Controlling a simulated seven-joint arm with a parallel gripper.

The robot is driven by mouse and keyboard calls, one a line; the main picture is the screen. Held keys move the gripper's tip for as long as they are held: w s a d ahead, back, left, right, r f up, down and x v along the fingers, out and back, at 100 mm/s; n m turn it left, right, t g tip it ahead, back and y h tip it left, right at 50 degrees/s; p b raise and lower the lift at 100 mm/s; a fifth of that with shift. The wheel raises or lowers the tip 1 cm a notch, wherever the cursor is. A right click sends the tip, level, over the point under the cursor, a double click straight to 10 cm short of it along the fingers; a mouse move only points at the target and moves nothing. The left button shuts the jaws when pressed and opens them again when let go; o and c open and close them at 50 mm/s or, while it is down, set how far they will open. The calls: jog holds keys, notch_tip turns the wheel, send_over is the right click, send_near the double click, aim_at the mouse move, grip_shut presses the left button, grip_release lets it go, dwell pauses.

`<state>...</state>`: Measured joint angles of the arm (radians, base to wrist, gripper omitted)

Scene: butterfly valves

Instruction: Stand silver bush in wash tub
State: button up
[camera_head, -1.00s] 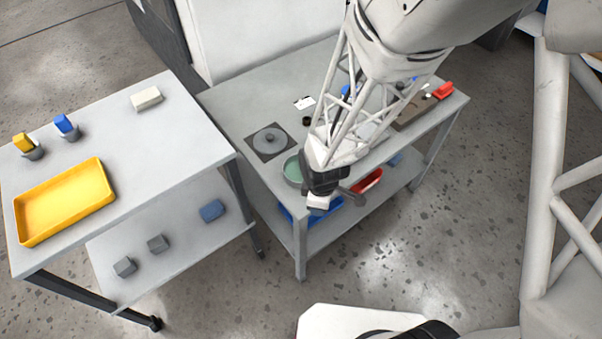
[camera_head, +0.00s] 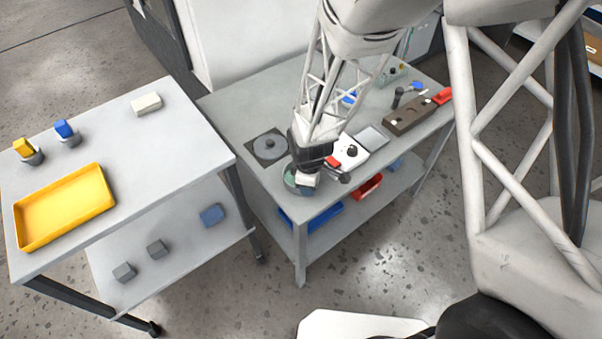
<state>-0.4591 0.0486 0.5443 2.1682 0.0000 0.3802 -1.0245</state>
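The wash tub appears to be the round green bowl (camera_head: 289,180) near the front left corner of the right-hand table. My gripper (camera_head: 306,182) points down over the tub's right side and hides much of it.
A dark plate with a grey disc (camera_head: 268,146) lies just behind the tub. A white device with a black knob (camera_head: 351,151) and a brown block (camera_head: 405,118) stand to the right. The left table holds a yellow tray (camera_head: 64,207). Blue and red bins sit on the lower shelf.

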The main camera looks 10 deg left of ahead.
jog(key=shift+w+a+f, duration=0.1)
jog(key=shift+w+a, duration=0.4)
jog(key=shift+w, duration=0.55)
jog(key=shift+w+a+f, duration=0.15)
jog(key=shift+w+a, duration=0.35)
jog(key=shift+w, duration=0.55)
jog(key=shift+w+a+f, duration=0.1)
jog(key=shift+w+a, duration=0.4)
jog(key=shift+w, duration=0.55)
jog(key=shift+f, duration=0.1)
jog(key=shift+f, duration=1.65)
jog(key=shift+f, duration=0.15)
jog(key=o, duration=1)
jog(key=shift+c, duration=0.2)
notch_tip(320, 180, up, 12)
